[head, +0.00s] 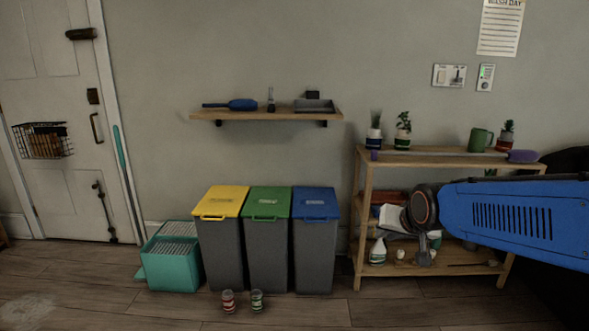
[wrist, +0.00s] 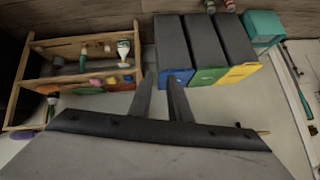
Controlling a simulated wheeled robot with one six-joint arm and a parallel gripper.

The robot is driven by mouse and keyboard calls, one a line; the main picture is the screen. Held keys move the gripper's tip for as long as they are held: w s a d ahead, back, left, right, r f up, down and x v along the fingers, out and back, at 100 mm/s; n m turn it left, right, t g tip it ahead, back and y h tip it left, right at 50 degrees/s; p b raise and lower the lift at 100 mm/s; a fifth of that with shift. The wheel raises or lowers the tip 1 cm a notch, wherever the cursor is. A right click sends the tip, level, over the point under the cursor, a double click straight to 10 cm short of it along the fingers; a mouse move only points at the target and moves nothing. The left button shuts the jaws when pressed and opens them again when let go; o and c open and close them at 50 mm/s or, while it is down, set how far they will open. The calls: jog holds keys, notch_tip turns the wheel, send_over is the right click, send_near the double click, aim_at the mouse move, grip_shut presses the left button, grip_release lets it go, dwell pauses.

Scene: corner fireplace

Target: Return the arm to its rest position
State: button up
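My arm (head: 510,222) reaches in from the right edge in the head view, in front of the wooden shelf rack (head: 450,158). Its blue link lies nearly level and ends at a dark round joint beside the rack's lower part. In the wrist view my gripper (wrist: 161,78) shows two dark fingers with a narrow gap between them. Nothing is held between them. The wrist picture is upside down, with the floor at the top, and the fingertips appear over the blue-lidded bin (wrist: 175,77). In the head view the fingers are hard to make out.
Bins with yellow (head: 221,201), green (head: 267,202) and blue (head: 316,203) lids stand by the wall. A teal crate (head: 172,265) is left of them; two small cans (head: 228,301) stand in front. A wall shelf (head: 265,113) hangs above.

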jog(key=s+d+f+n+g, duration=0.1)
jog(key=s+d+f+g, duration=0.1)
jog(key=s, duration=1.1)
jog(key=s+d+f+n+g, duration=0.1)
jog(key=s+d+f+g, duration=0.1)
jog(key=s, duration=1.2)
jog(key=shift+d+f+h, duration=0.35)
jog(key=shift+f+h, duration=0.05)
jog(key=shift+f, duration=0.5)
